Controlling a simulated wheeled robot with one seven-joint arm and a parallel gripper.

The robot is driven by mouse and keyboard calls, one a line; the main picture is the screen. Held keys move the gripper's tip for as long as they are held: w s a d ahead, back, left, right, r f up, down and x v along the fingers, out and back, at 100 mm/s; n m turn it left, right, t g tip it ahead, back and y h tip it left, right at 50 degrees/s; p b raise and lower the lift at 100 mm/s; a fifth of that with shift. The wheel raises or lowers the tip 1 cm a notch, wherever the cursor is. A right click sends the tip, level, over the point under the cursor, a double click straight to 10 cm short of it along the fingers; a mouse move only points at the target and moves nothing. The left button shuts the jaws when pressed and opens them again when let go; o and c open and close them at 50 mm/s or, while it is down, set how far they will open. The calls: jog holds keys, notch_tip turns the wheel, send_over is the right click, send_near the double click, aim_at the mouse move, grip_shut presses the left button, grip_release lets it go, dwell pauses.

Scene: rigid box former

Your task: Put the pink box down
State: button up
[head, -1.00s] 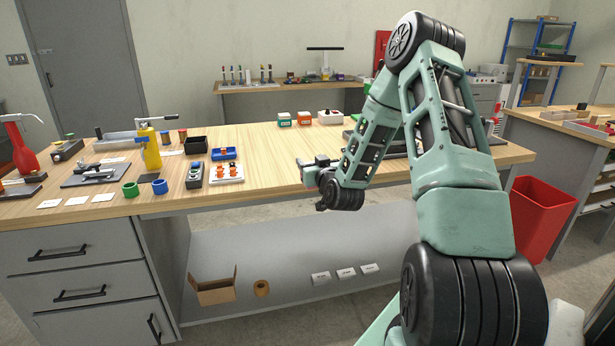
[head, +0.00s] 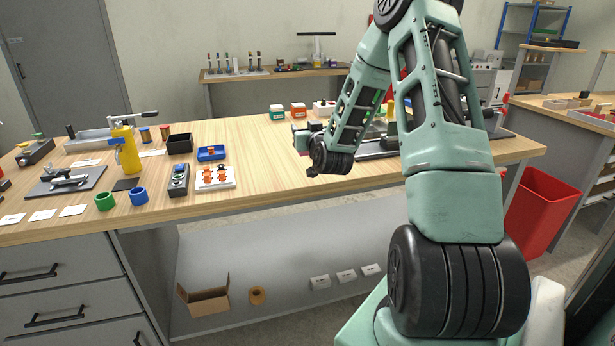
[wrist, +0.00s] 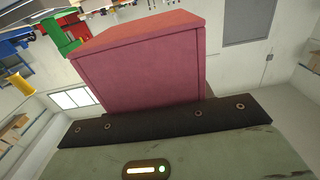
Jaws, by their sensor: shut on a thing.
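The pink box (wrist: 145,65) fills the upper middle of the wrist view, against the dark edge of my gripper (wrist: 170,122). My gripper is shut on it. In the head view my gripper (head: 304,138) is over the wooden workbench (head: 270,165), right of its middle. Only a sliver of pink shows there; most of the box is hidden by the gripper. I cannot tell whether the box touches the bench top.
Small boxes, one green (head: 277,112) and one orange (head: 298,109), stand at the bench's back edge behind my gripper. A white tray with orange parts (head: 215,178) lies to the left. Bare wood lies between that tray and my gripper.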

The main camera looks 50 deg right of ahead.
notch_tip(320, 180, down, 10)
jog(key=shift+r, duration=0.25)
jog(key=o, duration=1.7)
jog(key=shift+c, duration=0.2)
jog(key=shift+f, duration=0.1)
